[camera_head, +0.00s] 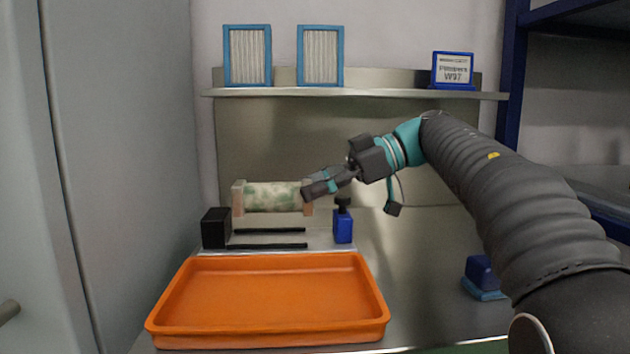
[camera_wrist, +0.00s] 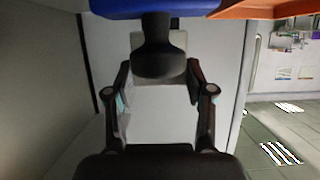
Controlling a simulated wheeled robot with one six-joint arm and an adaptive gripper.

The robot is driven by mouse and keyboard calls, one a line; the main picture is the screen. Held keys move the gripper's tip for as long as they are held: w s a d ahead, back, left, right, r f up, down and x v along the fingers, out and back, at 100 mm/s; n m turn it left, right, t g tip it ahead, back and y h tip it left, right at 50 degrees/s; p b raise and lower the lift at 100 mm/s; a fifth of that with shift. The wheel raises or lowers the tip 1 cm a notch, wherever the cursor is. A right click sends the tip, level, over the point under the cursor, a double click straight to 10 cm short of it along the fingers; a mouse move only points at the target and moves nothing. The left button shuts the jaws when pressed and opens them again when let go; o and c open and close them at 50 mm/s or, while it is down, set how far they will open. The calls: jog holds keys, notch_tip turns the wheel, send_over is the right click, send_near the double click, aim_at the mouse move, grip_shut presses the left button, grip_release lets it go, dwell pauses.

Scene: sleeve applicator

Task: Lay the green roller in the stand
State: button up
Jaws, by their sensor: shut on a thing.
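The green roller (camera_head: 272,197) is a pale, mottled green cylinder with tan end pieces. It is level in the head view, in the air above the stand. My gripper (camera_head: 307,193) is shut on its right end. The stand has a black block (camera_head: 215,228) at left, two thin black rails (camera_head: 268,246) and a blue post with a black knob (camera_head: 342,226) at right. The roller is apart from the rails. In the wrist view, the dark knob (camera_wrist: 159,60) covers the space between my fingertips, and the roller cannot be clearly made out.
An empty orange tray (camera_head: 270,338) lies in front of the stand. A blue block (camera_head: 482,272) sits on the bench at right. A shelf (camera_head: 380,92) behind holds two blue-framed panels (camera_head: 247,56) and a sign (camera_head: 453,69). A grey cabinet (camera_head: 120,180) stands close at left.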

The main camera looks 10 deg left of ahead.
jog(key=shift+f+b, duration=1.2)
jog(key=shift+b, duration=0.1)
jog(key=shift+f+b, duration=0.3)
jog(key=shift+f, duration=0.7)
jog(key=o, duration=1.6)
jog(key=shift+c, duration=0.2)
